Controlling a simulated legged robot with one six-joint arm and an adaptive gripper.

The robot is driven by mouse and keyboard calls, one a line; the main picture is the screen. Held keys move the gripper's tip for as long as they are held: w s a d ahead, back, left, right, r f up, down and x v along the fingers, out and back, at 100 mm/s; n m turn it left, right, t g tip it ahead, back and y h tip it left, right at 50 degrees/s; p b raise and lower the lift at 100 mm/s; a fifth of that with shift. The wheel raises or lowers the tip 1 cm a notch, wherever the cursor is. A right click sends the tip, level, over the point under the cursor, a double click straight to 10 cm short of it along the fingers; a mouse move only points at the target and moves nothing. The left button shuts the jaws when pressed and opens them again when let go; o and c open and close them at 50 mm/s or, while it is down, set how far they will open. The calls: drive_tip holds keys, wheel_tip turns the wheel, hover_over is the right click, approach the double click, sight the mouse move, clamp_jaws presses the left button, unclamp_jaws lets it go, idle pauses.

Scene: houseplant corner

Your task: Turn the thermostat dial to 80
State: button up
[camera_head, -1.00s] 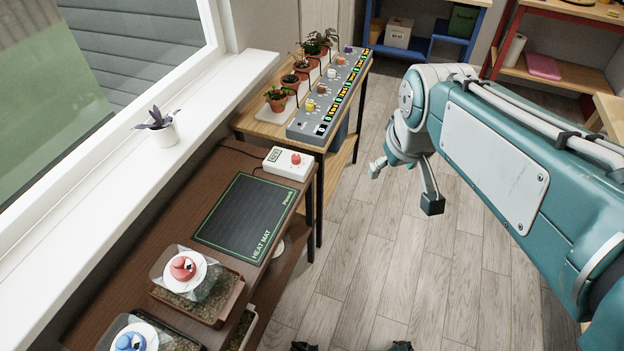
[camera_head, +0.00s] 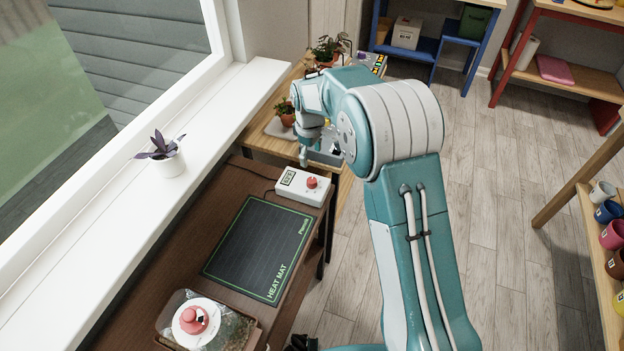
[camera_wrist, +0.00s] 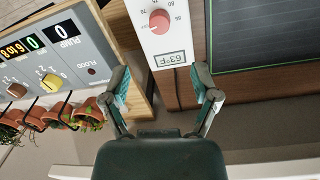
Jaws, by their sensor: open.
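The thermostat is a white box (camera_head: 291,187) at the far right corner of the dark wooden table, beyond the heat mat. Its red dial (camera_head: 312,182) sits on top, and it shows larger in the wrist view (camera_wrist: 159,21) with numbers around it, 70 and 80 among them. Its display (camera_wrist: 171,60) reads 63°F. My gripper (camera_wrist: 162,92) is open and empty, its two fingers spread on either side of the display end of the box in the picture. In the head view my gripper (camera_head: 304,160) is just beyond the box, apart from the dial.
The heat mat (camera_head: 258,250) lies flat on the table before the thermostat. A grey panel with pump and flood knobs (camera_wrist: 58,58) stands beside it on the lighter table, with potted plants (camera_wrist: 60,115) along it. A window sill (camera_head: 205,165) runs along the left.

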drive_tip(key=shift+w+a+f, duration=0.1)
drive_tip(key=shift+a+f, duration=0.35)
drive_tip(key=shift+f, duration=0.3)
hover_over(312, 180)
wheel_tip(312, 180, down, 4)
drive_tip(key=shift+d+f, duration=0.1)
drive_tip(key=shift+d, duration=0.05)
drive_tip(key=f, duration=0.5)
drive_tip(key=shift+a, duration=0.25)
drive_tip(key=shift+a+f, duration=0.15)
drive_tip(key=shift+f, duration=0.15)
drive_tip(key=shift+d, duration=0.25)
drive_tip(key=shift+d, duration=0.1)
drive_tip(key=c, duration=0.3)
clamp_jaws()
